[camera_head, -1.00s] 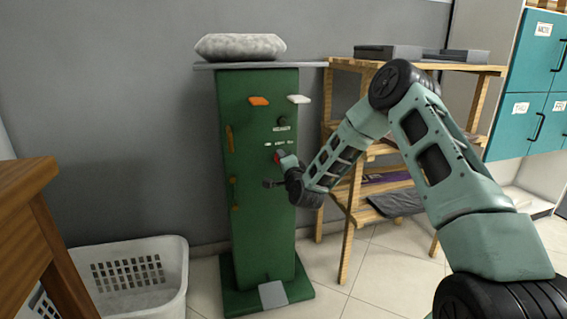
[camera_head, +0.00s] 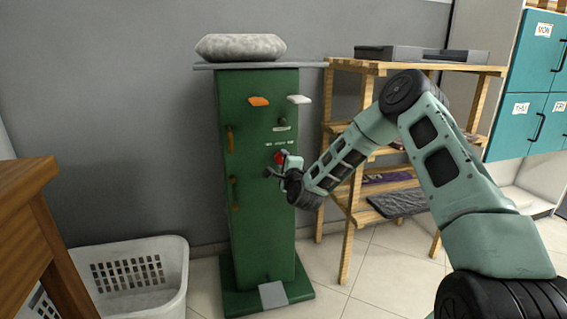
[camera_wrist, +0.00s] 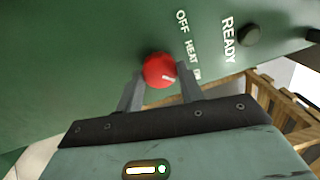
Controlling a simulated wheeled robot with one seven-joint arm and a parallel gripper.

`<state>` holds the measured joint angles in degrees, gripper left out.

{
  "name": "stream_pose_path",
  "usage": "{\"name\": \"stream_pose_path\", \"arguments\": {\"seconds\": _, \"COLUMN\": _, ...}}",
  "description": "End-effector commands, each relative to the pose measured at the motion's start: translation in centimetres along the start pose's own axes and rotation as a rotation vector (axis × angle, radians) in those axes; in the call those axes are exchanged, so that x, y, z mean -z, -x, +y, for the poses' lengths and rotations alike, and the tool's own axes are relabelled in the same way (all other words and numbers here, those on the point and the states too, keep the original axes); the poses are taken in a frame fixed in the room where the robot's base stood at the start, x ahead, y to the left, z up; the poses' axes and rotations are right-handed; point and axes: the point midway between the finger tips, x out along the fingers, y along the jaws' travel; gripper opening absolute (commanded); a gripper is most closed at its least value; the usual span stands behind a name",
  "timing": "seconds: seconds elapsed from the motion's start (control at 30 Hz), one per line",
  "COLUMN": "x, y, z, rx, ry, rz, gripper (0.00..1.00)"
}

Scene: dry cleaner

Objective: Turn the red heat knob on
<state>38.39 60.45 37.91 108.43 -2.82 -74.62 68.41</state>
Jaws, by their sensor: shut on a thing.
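The red heat knob (camera_wrist: 158,70) sits on the front of the green cabinet (camera_head: 262,215). It also shows in the head view (camera_head: 279,157), partly covered by my gripper (camera_head: 277,167). In the wrist view, my gripper (camera_wrist: 160,80) has one finger on each side of the knob and is shut on it. The "OFF HEAT ON" label (camera_wrist: 190,45) is beside the knob, and "READY" (camera_wrist: 228,40) is next to a dark round button or lamp.
Orange (camera_head: 259,101) and white (camera_head: 299,99) levers stick out above the knob. A grey padded top rests over the cabinet. A wooden shelf (camera_head: 345,240) stands close on the right, and a white laundry basket (camera_head: 178,275) on the left.

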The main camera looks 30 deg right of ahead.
Motion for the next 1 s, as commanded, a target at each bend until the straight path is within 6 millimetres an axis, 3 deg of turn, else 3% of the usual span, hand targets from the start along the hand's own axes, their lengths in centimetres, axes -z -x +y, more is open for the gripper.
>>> {"name": "stream_pose_path", "arguments": {"seconds": 0.27, "x": 0.1, "y": 0.0, "z": 0.1, "rx": -0.002, "ry": -0.001, "rz": 0.002, "gripper": 0.15}}
{"name": "stream_pose_path", "arguments": {"seconds": 0.3, "x": 0.1, "y": 0.0, "z": 0.1, "rx": -0.002, "ry": -0.001, "rz": 0.002, "gripper": 0.48}}
{"name": "stream_pose_path", "arguments": {"seconds": 0.37, "x": 0.1, "y": 0.0, "z": 0.1, "rx": -0.002, "ry": -0.001, "rz": 0.002, "gripper": 0.59}}
{"name": "stream_pose_path", "arguments": {"seconds": 0.73, "x": 0.0, "y": 0.6, "z": 0.0, "rx": -0.003, "ry": 0.0, "rz": 0.0, "gripper": 0.59}}
{"name": "stream_pose_path", "arguments": {"seconds": 0.87, "x": 0.0, "y": 2.4, "z": -0.1, "rx": -0.004, "ry": 0.0, "rz": -0.001, "gripper": 0.59}}
{"name": "stream_pose_path", "arguments": {"seconds": 1.0, "x": 0.0, "y": 5.6, "z": -0.1, "rx": -0.006, "ry": 0.0, "rz": -0.001, "gripper": 0.59}}
